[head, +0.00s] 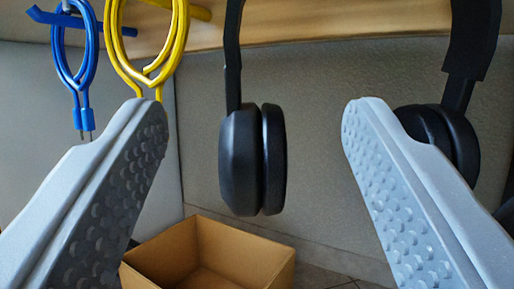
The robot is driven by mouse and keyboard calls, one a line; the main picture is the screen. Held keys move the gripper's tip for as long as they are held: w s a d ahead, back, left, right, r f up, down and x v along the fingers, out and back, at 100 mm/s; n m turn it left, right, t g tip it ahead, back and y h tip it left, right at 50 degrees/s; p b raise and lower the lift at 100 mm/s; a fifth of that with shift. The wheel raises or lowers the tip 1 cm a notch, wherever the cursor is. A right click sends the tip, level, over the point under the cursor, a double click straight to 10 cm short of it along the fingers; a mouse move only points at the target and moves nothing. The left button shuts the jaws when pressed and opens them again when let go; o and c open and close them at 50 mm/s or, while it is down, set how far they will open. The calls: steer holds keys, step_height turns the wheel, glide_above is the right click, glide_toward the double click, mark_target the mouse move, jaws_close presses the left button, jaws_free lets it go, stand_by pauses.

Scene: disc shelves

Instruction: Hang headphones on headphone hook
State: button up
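Black headphones (252,160) hang upright in the middle of the view, ear cups close together, with the band running up out of the top edge. A second set of black ear cups (440,130) with a band hangs at the right, partly behind my right finger. What holds either band at the top is out of view, and no headphone hook can be made out. My gripper (255,115) is open, its grey studded fingers wide apart to the left and right of the middle headphones. Neither finger visibly touches them.
A blue cable (86,60) hangs on a blue peg (50,17) and a yellow cable (178,45) on a yellow peg (198,12), at the upper left. A wooden board (330,20) runs along the top. An open cardboard box (245,255) stands below.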

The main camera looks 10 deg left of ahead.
steer(key=p+v, duration=0.2)
steer(key=v, duration=1.1)
steer(key=shift+s+f+p, duration=0.3)
steer(key=shift+p, duration=0.05)
steer(key=shift+d, duration=0.1)
